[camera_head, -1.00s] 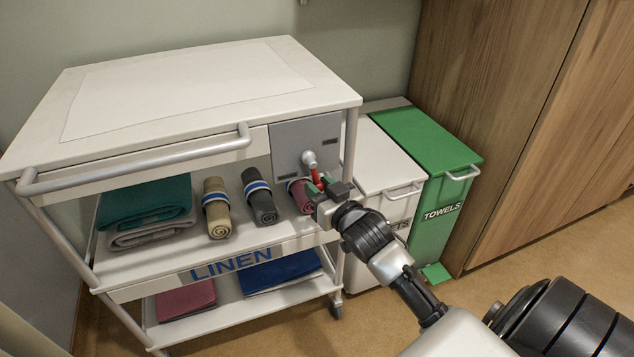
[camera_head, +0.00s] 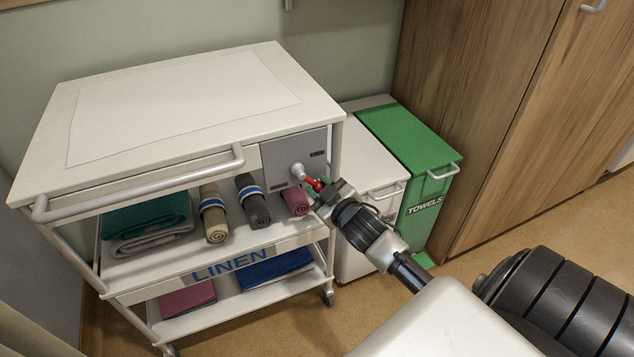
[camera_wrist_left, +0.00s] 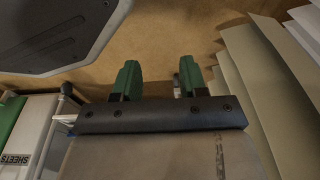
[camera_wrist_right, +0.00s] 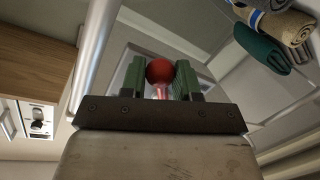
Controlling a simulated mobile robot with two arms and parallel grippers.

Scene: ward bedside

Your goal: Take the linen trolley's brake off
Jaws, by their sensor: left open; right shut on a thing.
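The white linen trolley (camera_head: 190,145) stands at the left in the head view. A grey panel (camera_head: 313,145) on its upper right front carries the brake lever, with a pale round hub (camera_head: 297,170) and a red handle (camera_head: 309,181) slanting down and right. My right gripper (camera_head: 321,188) is at the handle's end. In the right wrist view, my right gripper (camera_wrist_right: 160,84) is shut on the lever, whose red ball knob (camera_wrist_right: 159,70) shows between the green fingers. My left gripper (camera_wrist_left: 159,80) is open and empty above the floor in its wrist view; it is outside the head view.
Rolled and folded linens (camera_head: 214,212) lie on the trolley's shelves. A grey push rail (camera_head: 140,183) runs along its front. A white bin (camera_head: 366,160) and a green towels bin (camera_head: 420,150) stand right of it, beside a wooden cabinet (camera_head: 480,110). Brown floor shows in front.

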